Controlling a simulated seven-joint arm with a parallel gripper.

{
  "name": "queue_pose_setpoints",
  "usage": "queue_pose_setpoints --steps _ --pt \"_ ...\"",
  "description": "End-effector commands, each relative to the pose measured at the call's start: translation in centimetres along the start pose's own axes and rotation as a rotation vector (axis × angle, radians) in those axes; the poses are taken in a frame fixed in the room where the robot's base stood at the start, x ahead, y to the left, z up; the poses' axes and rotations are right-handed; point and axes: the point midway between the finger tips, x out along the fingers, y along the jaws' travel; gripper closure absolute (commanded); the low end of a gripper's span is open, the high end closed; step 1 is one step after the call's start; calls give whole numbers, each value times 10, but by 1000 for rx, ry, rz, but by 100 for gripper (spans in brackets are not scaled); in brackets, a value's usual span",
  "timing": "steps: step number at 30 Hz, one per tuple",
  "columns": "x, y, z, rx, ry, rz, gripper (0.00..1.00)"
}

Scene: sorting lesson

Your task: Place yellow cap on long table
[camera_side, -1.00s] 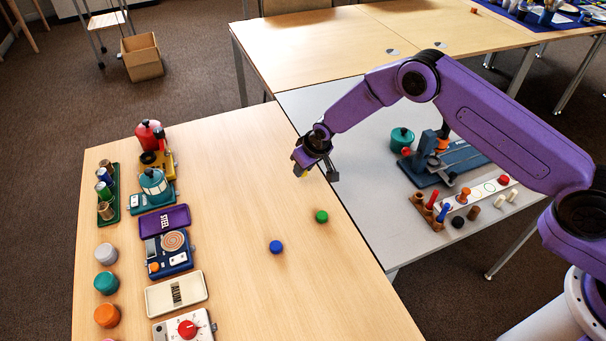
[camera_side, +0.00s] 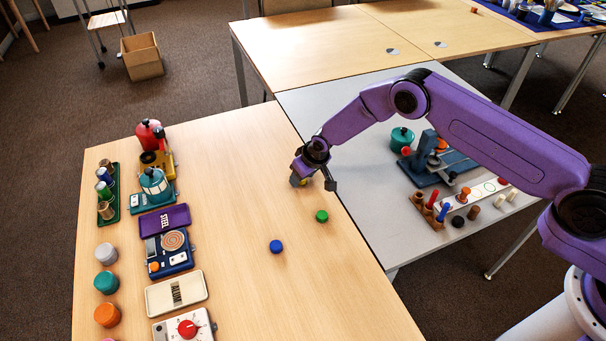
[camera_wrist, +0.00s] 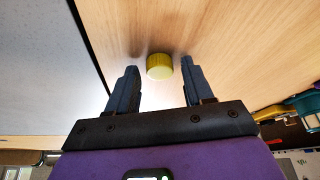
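The yellow cap (camera_wrist: 159,66) shows in the wrist view between and just ahead of my fingertips, with a gap on each side. It appears to stand on the wooden table (camera_side: 240,180), near the edge where that table meets the grey one. In the side view, only a small yellow patch of the cap (camera_side: 303,182) shows beside my fingers. My gripper (camera_wrist: 160,70) is open and low over the table; it also shows in the side view (camera_side: 313,183). Whether the cap touches the tabletop is hard to tell.
A green cap (camera_side: 322,216) and a blue cap (camera_side: 276,247) lie near my gripper. Tins, pots and small appliances line the wooden table's left side. The grey table (camera_side: 370,215) holds a blue press (camera_side: 428,160) and pegs. The table's middle is clear.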

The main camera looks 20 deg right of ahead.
Motion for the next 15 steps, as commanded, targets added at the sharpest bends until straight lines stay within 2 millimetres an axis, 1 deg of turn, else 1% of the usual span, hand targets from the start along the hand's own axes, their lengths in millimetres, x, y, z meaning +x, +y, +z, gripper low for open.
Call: queue_pose_setpoints --steps 5,8,11,15 --pt "0 0 0 0 0 0 49" --pt "-4 0 -2 0 1 0 49" --pt "-12 0 -2 0 0 0 49" --pt "-30 0 -2 -1 1 0 49"
